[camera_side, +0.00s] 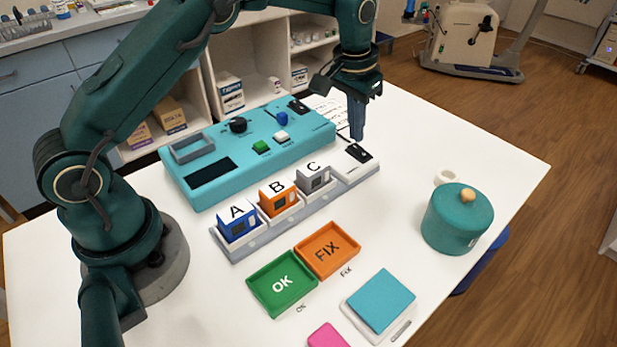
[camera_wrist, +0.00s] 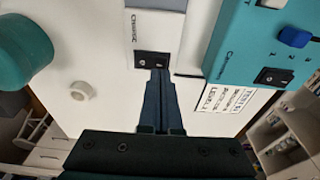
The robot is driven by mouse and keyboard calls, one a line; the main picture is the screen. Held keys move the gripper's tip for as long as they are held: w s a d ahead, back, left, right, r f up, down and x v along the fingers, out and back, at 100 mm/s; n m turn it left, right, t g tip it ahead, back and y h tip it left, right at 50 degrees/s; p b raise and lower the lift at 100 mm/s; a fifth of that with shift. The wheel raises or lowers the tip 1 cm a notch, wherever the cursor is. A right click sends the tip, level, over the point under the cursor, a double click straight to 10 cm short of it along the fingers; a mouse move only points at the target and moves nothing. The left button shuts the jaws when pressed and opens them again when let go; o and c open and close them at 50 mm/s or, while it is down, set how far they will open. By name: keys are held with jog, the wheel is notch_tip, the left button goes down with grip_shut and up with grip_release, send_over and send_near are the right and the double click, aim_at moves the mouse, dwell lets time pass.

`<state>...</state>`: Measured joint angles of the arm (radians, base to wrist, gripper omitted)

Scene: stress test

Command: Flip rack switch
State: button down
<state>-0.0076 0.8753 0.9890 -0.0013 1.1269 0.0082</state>
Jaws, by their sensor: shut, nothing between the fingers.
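The rack (camera_side: 290,222) is a long pale tray holding blue, orange and grey blocks under labels A, B and C. Its black rack switch (camera_side: 358,153) sits on the white block at the far right end. The switch also shows in the wrist view (camera_wrist: 146,60), just beyond my fingertips. My gripper (camera_side: 357,136) points down, shut and empty, at the back edge of that end block. In the wrist view my fingertips (camera_wrist: 160,73) overlap the switch plate's lower right edge. I cannot tell whether they touch it. Which way the switch is tipped is too small to tell.
A turquoise test box (camera_side: 250,150) with a knob, buttons and its own black switch (camera_wrist: 273,76) stands behind the rack. A printed sheet (camera_wrist: 225,97) lies beside it. A teal pot (camera_side: 457,222), green OK tray (camera_side: 282,285) and orange FIX tray (camera_side: 327,250) stand nearer the camera.

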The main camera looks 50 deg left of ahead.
jog(key=shift+f, duration=0.85)
dwell(0.4)
jog(key=shift+r, duration=3.5)
notch_tip(320, 180, up, 10)
jog(key=t, duration=0.2)
send_over(354, 147)
jog(key=s, duration=0.3)
jog(key=s+r+t, duration=0.1)
jog(key=s+r, duration=0.3)
jog(key=s, duration=0.5)
jog(key=s+f, duration=0.9)
jog(key=s, duration=0.4)
jog(key=shift+s+f+t, duration=0.3)
jog(key=shift+s, duration=0.1)
